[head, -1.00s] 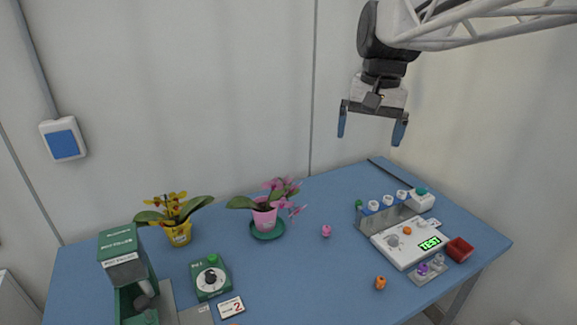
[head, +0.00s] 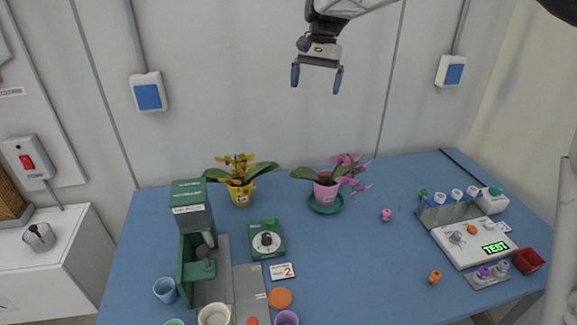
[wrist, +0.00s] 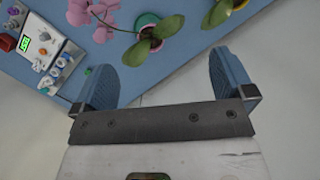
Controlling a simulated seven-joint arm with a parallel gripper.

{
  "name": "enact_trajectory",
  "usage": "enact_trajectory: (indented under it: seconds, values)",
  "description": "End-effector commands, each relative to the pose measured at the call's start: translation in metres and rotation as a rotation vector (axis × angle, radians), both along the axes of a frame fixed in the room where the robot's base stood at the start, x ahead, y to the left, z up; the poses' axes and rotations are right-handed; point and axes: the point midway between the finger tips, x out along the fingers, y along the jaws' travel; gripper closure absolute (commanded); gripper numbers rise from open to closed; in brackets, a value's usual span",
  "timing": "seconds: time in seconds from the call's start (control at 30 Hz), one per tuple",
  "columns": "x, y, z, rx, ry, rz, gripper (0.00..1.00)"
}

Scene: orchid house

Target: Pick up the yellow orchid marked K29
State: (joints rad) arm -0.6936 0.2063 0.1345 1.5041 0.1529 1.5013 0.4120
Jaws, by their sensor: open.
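The yellow orchid (head: 240,178) stands upright in a yellow pot at the back of the blue table, left of the pink orchid. A small label shows on its pot, too small to read. In the wrist view, a yellow pot rim with leaves (wrist: 238,6) is cut off at the top edge. My gripper (head: 316,78) is open and empty, high above the table near the wall, up and to the right of the yellow orchid. Its two blue fingers also show wide apart in the wrist view (wrist: 165,85).
The pink orchid (head: 326,186) stands on a green saucer (head: 326,209) right of the yellow one. A green machine (head: 192,218) and a green dial box (head: 267,240) stand in front of the yellow orchid. A scale (head: 470,240) and vial rack are at right. The table's middle is fairly clear.

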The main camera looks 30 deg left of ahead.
Motion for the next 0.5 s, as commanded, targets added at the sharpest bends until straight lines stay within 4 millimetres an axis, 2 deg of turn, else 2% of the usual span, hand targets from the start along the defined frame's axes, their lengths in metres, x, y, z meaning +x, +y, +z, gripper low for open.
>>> enact_trajectory:
  seconds: [0.03, 0.3, 0.5]
  values:
    - [-0.001, 0.021, -0.007, -0.007, 0.011, 0.012, 0.0]
    - [-0.013, 0.116, -0.033, -0.041, 0.064, 0.055, 0.0]
    - [-0.024, 0.164, -0.049, -0.062, 0.089, 0.078, 0.0]
